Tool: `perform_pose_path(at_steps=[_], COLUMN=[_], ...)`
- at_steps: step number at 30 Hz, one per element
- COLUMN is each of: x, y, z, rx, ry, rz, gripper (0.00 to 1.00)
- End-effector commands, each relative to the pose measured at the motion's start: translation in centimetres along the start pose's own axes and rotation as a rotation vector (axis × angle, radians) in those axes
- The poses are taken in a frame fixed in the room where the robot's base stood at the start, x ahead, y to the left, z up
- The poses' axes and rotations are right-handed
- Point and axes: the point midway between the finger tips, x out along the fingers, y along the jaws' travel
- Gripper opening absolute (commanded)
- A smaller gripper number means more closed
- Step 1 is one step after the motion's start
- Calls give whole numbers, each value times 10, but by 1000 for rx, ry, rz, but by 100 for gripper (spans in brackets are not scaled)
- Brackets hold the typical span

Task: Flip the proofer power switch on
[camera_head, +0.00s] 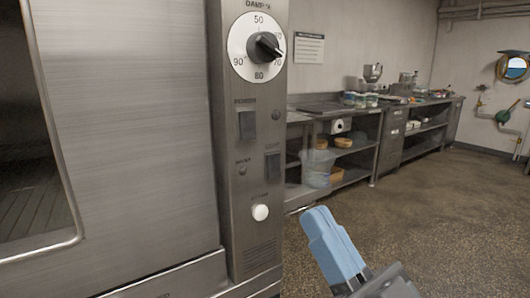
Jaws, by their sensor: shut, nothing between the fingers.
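The proofer (130,120) is a large brushed-steel cabinet filling the left of the head view. Its narrow control panel (250,185) faces me. A dark rocker switch (247,125) sits under a small blurred label below the dial. A second dark rocker switch (272,166) sits lower and to the right. I cannot read which label says power, nor tell either rocker's position. My gripper (318,217) is at the lower right, with light-blue fingers shut and empty. In the picture it is right of the panel's lower edge, apart from both switches.
The panel also carries a white dial with a black knob (264,47), a white round button (260,212) and small dark indicators. A steel counter (310,115) with shelves, tubs and a clear bucket (317,168) runs along the back wall. The floor (440,210) at right is clear.

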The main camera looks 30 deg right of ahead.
Motion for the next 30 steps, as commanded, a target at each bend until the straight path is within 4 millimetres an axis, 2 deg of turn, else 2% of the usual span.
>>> perform_pose_path(at_steps=[5,9,18,21,26,30], x=[9,27,51,78,105,116], y=[1,1,2,2,1,0], z=[0,-2,0,-6,-5,15], rx=[-1,-1,-3,-2,-1,0], ry=[2,5,5,3,1,0], rz=[3,4,3,3,1,-1], gripper=[0,0,0,0,0,0])
